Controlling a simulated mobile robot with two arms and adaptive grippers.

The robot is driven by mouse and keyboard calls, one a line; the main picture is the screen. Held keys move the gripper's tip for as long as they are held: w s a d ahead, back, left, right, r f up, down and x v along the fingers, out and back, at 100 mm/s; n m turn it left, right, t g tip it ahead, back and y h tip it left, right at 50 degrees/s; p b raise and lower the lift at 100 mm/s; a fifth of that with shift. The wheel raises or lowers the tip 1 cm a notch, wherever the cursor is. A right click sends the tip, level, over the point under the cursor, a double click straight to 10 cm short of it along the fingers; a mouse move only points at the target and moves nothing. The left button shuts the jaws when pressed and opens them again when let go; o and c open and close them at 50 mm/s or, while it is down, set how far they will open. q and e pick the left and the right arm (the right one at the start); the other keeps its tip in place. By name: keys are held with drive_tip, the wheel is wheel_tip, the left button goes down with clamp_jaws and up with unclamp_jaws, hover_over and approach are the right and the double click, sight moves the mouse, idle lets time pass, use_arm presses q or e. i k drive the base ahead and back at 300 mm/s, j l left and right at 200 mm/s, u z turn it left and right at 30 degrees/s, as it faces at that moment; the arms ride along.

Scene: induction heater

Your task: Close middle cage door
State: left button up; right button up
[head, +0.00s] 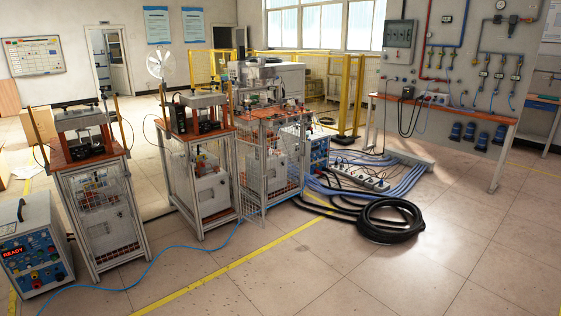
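The middle cage (208,192) is a metal-framed stand with an orange top that carries a press. Its front looks uncovered, with a white box inside. A wire mesh panel (248,190) stands at its right side, in front of the right cage (277,178). It looks like the middle door swung outward, but the overlap makes this hard to tell. The left cage (100,208) has mesh across its front. Neither of my grippers is in view.
A blue hose (180,247) runs over the floor before the cages. A control box (33,245) stands at the left. A coiled black cable (391,220), blue cables (345,186) and a power strip (362,176) lie at the right. The front floor is mostly clear.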

sight(263, 192)
drive_tip(key=i+l+z, duration=0.1)
drive_tip(key=i+z, duration=0.35)
drive_tip(key=i, duration=1.4)
drive_tip(key=i+u, duration=0.2)
drive_tip(key=i, duration=0.35)
drive_tip(key=i+l+u, duration=0.25)
drive_tip(key=i, duration=0.25)
drive_tip(key=i+l+u, duration=0.2)
drive_tip(key=i, duration=0.3)
drive_tip(key=i+l+u, duration=0.2)
drive_tip(key=i+l, duration=0.15)
drive_tip(key=i, duration=0.15)
drive_tip(key=i+l+u, duration=0.5)
drive_tip(key=u, duration=0.15)
drive_tip(key=i+l+u, duration=0.2)
drive_tip(key=l+u, duration=0.15)
drive_tip(key=i+l+u, duration=0.15)
drive_tip(key=l+u, duration=0.15)
drive_tip(key=l, duration=0.15)
drive_tip(key=i+l+u, duration=0.1)
drive_tip(key=l+u, duration=0.25)
